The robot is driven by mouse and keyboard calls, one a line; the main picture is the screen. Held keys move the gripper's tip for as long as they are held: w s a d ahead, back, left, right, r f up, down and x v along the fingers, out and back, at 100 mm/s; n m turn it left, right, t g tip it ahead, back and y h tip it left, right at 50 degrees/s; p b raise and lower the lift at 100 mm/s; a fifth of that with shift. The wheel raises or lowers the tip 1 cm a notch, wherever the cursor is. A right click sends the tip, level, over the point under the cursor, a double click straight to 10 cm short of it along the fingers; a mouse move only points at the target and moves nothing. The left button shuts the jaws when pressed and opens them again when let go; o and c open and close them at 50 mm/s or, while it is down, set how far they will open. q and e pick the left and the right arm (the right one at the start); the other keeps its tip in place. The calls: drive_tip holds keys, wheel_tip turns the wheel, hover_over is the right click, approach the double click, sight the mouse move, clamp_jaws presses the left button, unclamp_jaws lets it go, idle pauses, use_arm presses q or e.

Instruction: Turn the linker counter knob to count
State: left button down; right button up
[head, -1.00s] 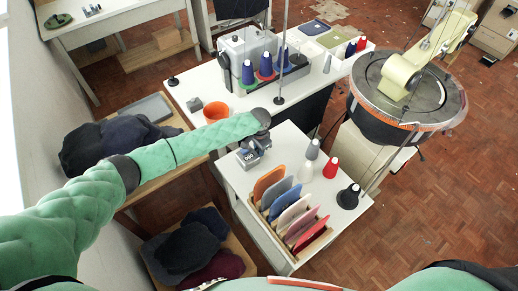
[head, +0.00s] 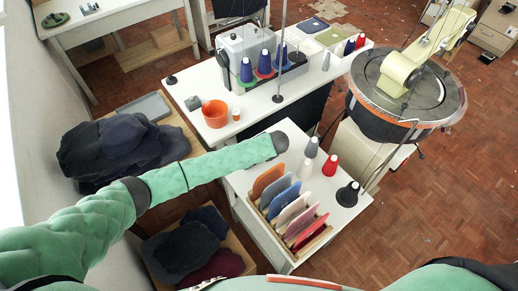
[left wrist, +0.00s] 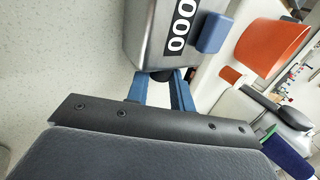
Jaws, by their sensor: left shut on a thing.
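The linker counter (left wrist: 160,35) shows in the left wrist view as a grey metal box with a 000 display and a blue tab on its side. Its dark knob (left wrist: 161,75) sticks out of the face nearest my gripper. My left gripper (left wrist: 162,84) has its two blue fingers on either side of the knob and is shut on it. The knob is partly hidden between the fingers, so its angle cannot be read. In the head view my left arm covers the counter and the gripper. My right gripper is not in view.
A wooden rack of coloured panels (head: 316,244) stands on the white table, with thread cones (head: 330,166) behind it. An orange bin (head: 216,114) and a small orange cup (head: 236,115) stand on the far table. A round machine (head: 407,90) stands right.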

use_arm(q)
drive_tip(key=shift+t, duration=0.3)
drive_tip(key=c, duration=1.2)
unclamp_jaws()
drive_tip(key=shift+s, duration=0.1)
